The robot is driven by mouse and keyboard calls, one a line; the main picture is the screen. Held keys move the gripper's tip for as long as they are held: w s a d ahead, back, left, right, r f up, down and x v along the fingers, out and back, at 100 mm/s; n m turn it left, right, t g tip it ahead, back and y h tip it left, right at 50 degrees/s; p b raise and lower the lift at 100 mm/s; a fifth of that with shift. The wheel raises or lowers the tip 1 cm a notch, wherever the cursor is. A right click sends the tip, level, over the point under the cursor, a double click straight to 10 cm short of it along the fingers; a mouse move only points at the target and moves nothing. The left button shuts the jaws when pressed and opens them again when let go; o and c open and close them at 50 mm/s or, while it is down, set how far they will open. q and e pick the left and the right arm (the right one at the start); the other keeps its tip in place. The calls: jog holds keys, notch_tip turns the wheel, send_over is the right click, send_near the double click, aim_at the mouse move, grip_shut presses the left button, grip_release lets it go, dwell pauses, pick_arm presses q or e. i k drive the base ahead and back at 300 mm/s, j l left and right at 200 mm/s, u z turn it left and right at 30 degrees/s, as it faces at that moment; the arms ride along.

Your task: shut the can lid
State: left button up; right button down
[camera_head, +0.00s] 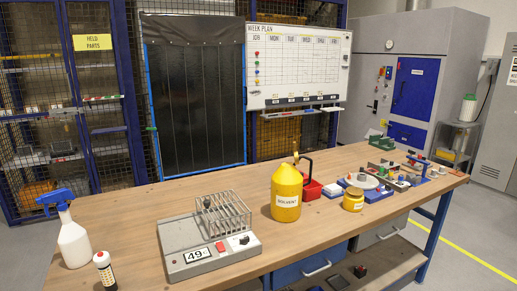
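A yellow safety can (286,194) labelled SOLVENT stands upright on the wooden workbench (135,215), near the middle of the picture. Neither of my grippers shows in this view.
A grey device with a wire cage (190,260) and a spray bottle (74,243) stand to the left. A small yellow jar (353,200), a red container (311,188) and jig parts crowd the right.

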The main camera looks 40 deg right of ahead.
aim_at(296, 160)
jog(key=z, duration=1.4)
